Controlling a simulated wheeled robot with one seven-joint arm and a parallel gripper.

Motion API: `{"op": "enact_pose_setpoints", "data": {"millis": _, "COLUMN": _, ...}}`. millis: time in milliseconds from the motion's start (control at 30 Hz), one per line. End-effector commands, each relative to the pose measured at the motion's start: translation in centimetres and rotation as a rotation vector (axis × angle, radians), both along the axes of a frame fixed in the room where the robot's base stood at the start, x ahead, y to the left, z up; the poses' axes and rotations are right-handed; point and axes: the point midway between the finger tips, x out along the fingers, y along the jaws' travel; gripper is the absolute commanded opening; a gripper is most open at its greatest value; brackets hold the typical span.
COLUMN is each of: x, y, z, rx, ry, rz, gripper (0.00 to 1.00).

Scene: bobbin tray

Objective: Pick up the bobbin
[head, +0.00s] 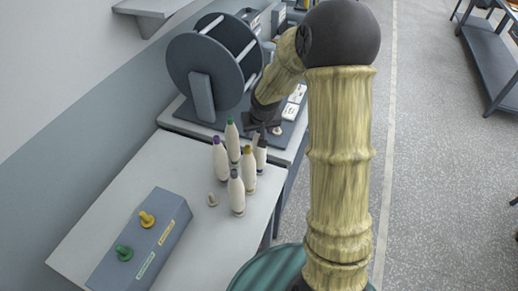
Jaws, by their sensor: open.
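Several pale, bottle-shaped bobbins stand upright in a cluster on the white table. One has a green top (232,143), one a purple top (221,160), one a yellow top (249,172), one a grey top (236,194) and one a dark top (261,155). My gripper (259,134) is small and dark in the head view, at the back right of the cluster, close to the dark-topped bobbin. It is open, and I see nothing held in it. I cannot tell whether its fingers touch or surround that bobbin.
A grey box (142,247) with a yellow peg (146,219) and a green peg (124,252) is at the front left. A large dark reel (199,72) stands behind. The table's left part (165,165) is clear.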

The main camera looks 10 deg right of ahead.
Motion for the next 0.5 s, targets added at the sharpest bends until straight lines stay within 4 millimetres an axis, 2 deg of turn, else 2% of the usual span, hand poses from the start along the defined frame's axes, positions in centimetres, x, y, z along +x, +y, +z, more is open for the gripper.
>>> {"op": "enact_pose_setpoints", "data": {"millis": 300, "x": -0.01, "y": -0.02, "z": 0.03, "rx": 0.000, "ry": 0.000, "rz": 0.000, "gripper": 0.55}}
{"op": "enact_pose_setpoints", "data": {"millis": 500, "x": -0.02, "y": -0.02, "z": 0.04, "rx": 0.000, "ry": 0.000, "rz": 0.000, "gripper": 0.15}}
